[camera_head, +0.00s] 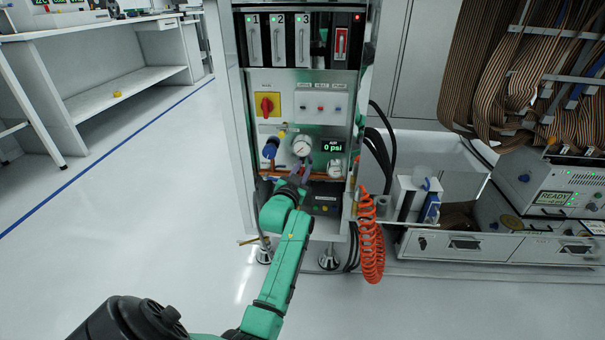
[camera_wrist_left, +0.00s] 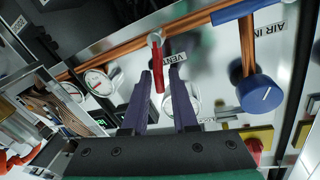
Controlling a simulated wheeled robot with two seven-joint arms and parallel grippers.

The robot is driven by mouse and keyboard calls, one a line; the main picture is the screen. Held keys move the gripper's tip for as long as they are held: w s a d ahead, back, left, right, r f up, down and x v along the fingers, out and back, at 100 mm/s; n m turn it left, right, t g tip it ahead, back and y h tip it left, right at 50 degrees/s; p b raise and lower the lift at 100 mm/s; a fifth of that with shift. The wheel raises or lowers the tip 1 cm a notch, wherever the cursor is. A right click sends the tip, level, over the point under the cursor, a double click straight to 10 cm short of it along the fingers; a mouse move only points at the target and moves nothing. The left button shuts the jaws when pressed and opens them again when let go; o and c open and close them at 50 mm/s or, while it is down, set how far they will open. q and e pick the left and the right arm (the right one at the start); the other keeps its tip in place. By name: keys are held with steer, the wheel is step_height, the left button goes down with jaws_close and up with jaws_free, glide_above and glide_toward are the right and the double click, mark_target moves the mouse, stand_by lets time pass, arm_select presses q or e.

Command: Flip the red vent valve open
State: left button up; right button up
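The red vent valve lever (camera_wrist_left: 158,76) hangs from a fitting on the copper pipe in the left wrist view, next to a label reading VENT (camera_wrist_left: 172,58). My left gripper (camera_wrist_left: 161,73) is open, with its two purple fingers on either side of the lever. I see gaps beside the lever, but cannot tell whether a finger touches it. In the head view my left gripper (camera_head: 301,169) is at the lower panel, just under the round gauge (camera_head: 302,145); the lever cannot be made out there. My right gripper is not in view.
A blue AIR IN knob (camera_wrist_left: 259,94) is close by on the pipe. A red-and-yellow rotary switch (camera_head: 267,106) sits above. An orange coiled hose (camera_head: 370,238) hangs at the right. The floor at left is clear.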

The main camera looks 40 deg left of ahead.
arm_select(q)
jaws_close()
steer(key=n+p, duration=0.2)
steer(key=p, duration=0.1)
steer(key=shift+s+a+r, duration=0.25)
steer(key=shift+a+r, duration=0.15)
steer(key=shift+s+a+f+n+t+p, duration=0.15)
steer(key=shift+n+t+p, duration=0.2)
steer(key=shift+n, duration=0.25)
steer(key=shift+f, duration=0.15)
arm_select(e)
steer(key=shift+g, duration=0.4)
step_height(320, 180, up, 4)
arm_select(q)
jaws_free()
steer(key=shift+s, duration=0.1)
